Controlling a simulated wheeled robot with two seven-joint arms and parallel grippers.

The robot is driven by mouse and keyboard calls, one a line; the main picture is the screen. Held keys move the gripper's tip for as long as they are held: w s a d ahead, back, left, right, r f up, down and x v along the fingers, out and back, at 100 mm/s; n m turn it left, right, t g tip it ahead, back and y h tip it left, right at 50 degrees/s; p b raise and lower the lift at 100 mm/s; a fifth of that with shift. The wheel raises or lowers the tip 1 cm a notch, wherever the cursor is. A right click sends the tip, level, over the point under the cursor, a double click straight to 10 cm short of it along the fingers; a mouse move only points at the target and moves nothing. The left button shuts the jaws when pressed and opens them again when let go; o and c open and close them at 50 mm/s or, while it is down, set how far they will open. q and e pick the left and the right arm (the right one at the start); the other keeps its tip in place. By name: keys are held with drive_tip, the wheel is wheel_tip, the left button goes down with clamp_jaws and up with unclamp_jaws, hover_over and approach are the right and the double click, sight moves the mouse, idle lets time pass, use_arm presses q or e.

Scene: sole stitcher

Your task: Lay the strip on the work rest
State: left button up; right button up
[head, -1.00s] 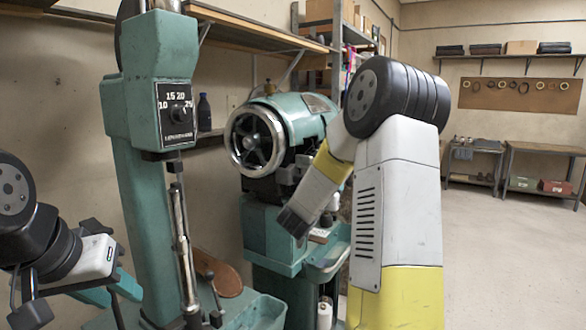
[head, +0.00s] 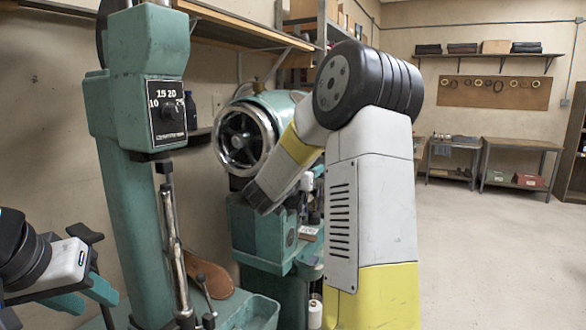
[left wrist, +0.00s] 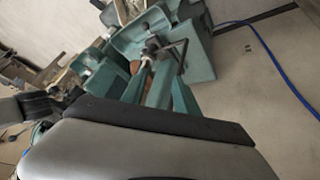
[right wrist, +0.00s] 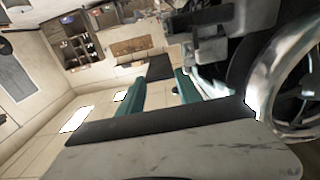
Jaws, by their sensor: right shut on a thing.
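In the right wrist view my right gripper (right wrist: 160,73) has its teal fingers shut on a dark, flat piece, which looks like the strip (right wrist: 158,66). It is held in the air beside the stitcher's chrome-rimmed handwheel. In the head view the right forearm reaches toward the teal stitcher (head: 262,235), but the gripper and strip do not show. I cannot clearly make out the work rest. My left gripper (head: 95,300) is open and empty at the lower left, near a teal column; its two teal fingers are apart.
A tall teal column (head: 150,215) with a dial stands at the left. A brown sole-shaped piece (head: 208,279) and a teal tray (head: 252,312) lie low beside it. A wall shelf (head: 245,25) hangs above. Open floor (head: 480,260) is at the right.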

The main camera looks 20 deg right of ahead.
drive_tip(key=shift+w+a+f, duration=0.55)
drive_tip(key=shift+w+f, duration=0.1)
drive_tip(key=shift+f, duration=0.15)
drive_tip(key=shift+w+a+f, duration=0.5)
drive_tip(key=shift+w+f, duration=0.1)
drive_tip(key=shift+f, duration=0.2)
drive_tip(key=o, duration=1.2)
drive_tip(key=shift+o, duration=0.2)
drive_tip(key=shift+s+a, duration=0.1)
drive_tip(key=shift+a, duration=0.05)
drive_tip(key=v, duration=0.3)
drive_tip(key=shift+s+a, duration=0.25)
drive_tip(key=shift+a, duration=0.05)
